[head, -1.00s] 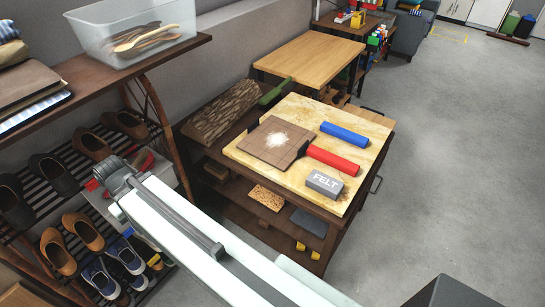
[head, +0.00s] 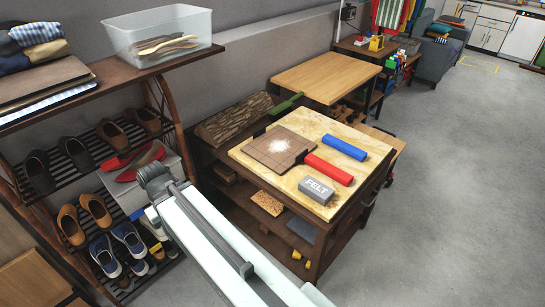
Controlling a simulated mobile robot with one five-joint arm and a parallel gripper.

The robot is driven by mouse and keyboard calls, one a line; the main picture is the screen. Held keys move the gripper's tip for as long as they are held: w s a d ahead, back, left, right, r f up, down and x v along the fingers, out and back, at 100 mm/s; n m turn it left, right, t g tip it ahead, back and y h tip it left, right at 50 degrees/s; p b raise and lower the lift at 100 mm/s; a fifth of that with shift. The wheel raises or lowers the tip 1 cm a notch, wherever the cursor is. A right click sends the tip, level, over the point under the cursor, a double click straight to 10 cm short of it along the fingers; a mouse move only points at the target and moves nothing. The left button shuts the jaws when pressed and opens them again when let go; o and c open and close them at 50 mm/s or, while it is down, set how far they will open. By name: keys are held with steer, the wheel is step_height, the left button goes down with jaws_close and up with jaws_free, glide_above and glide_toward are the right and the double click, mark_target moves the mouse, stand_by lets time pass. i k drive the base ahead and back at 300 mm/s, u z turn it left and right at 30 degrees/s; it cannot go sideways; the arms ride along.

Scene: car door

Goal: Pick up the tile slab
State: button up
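The tile slab (head: 266,152) is a flat brown square with faint grid lines and a patch of white powder on top. It lies on the light, speckled top (head: 252,166) of a dark wooden workbench. A red cylinder (head: 328,169) lies close to its right corner; whether they touch is not clear. My pale arm reaches in from the bottom, in front of the bench's left side, and ends at a grey joint well left of the slab. No gripper fingers show, and nothing of mine touches the slab.
A blue roll (head: 344,147) and a grey block marked FELT (head: 316,191) share the bench top. A rough bark-like piece (head: 234,118) lies behind left. A shoe rack (head: 130,138) with a clear bin (head: 158,36) stands left. The grey floor at right (head: 450,200) is open.

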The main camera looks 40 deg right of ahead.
mark_target(279, 148)
steer(key=z, duration=0.15)
steer(key=i, duration=1.95)
steer(key=u, duration=0.15)
